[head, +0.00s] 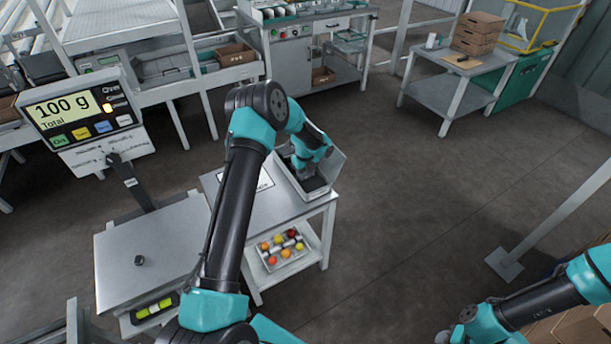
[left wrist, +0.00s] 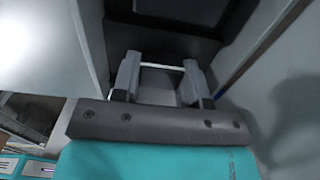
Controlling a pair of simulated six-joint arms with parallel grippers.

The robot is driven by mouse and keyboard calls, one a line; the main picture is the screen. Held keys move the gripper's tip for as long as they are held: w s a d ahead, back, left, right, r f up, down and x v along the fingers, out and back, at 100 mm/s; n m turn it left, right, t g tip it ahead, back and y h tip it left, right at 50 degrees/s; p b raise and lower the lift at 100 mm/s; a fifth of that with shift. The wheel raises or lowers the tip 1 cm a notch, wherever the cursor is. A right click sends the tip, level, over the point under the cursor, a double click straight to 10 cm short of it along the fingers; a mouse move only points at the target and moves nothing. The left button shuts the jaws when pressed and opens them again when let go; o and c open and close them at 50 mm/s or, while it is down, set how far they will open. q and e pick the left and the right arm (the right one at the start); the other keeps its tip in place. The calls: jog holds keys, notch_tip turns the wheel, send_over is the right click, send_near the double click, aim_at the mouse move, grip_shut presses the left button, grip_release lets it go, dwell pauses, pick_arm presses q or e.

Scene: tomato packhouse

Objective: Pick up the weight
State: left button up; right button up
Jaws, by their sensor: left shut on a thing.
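My left gripper (head: 312,186) reaches down into an open tray-like box (head: 338,160) at the far end of the small table. In the left wrist view my left gripper (left wrist: 160,85) has its two fingers a little apart, shut on a small grey thing. That thing is hidden in the head view, and I cannot make out its shape. A small dark weight (head: 139,261) stands upright on the scale's plate (head: 170,232), apart from the gripper.
The small table (head: 232,210) has a printed sheet on top. A tray of tomatoes (head: 272,268) sits on its lower shelf. A side table (head: 478,66) with stacked boxes (head: 478,30) stands at the back right. The floor between is clear; a post (head: 545,232) stands at right.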

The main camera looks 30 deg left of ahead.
aim_at(306, 172)
pick_arm(q)
jog(key=c, duration=0.5)
jog(key=shift+o, duration=0.2)
jog(key=shift+r, duration=0.2)
jog(key=shift+r, duration=0.25)
notch_tip(306, 172, up, 3)
jog(key=shift+r, duration=0.1)
jog(key=s+d, duration=0.2)
jog(key=s, duration=0.2)
jog(key=s+d, duration=0.3)
jog(key=s, duration=0.2)
jog(key=s+d+r, duration=0.1)
jog(key=s+d, duration=0.2)
jog(key=s, duration=0.1)
jog(key=shift+s+d, duration=0.2)
jog(key=shift+s, duration=0.1)
